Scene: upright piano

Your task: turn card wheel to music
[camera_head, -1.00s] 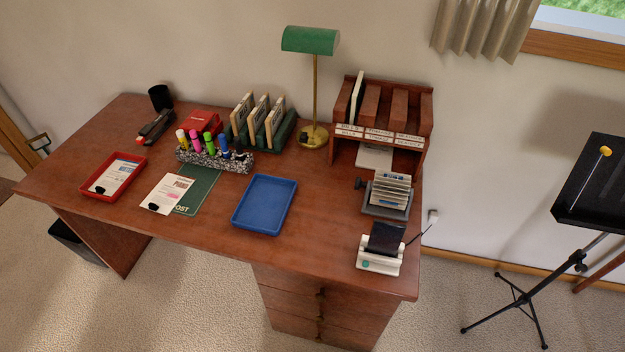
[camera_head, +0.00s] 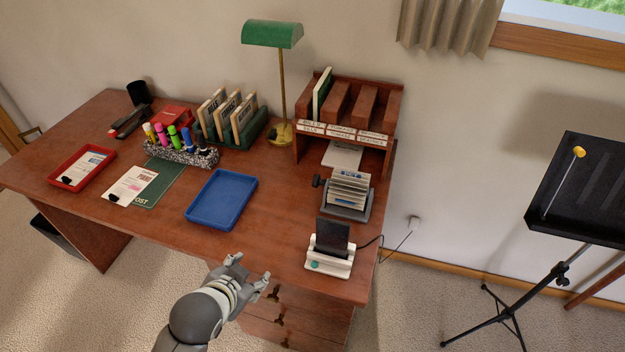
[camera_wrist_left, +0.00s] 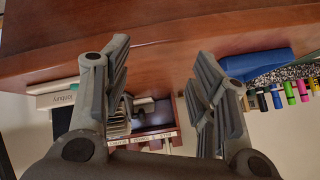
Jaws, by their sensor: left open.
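The card wheel (camera_head: 349,189) is a rotary card file with pale tabbed cards on a grey base. It stands at the right side of the desk, with a dark knob (camera_head: 317,182) on its left. Its cards also show, partly hidden behind a finger, in the left wrist view (camera_wrist_left: 119,122). The writing on its cards is too small to read. My left gripper (camera_head: 250,268) is open and empty at the desk's front edge, left of and nearer than the card wheel, not touching it. My right gripper is not in view.
A white device with a dark panel (camera_head: 330,255) stands in front of the card wheel, with a cable. A wooden sorter (camera_head: 390,128) is behind it. A blue tray (camera_head: 222,199) lies to the left. Bare desk (camera_head: 275,215) lies between tray and wheel.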

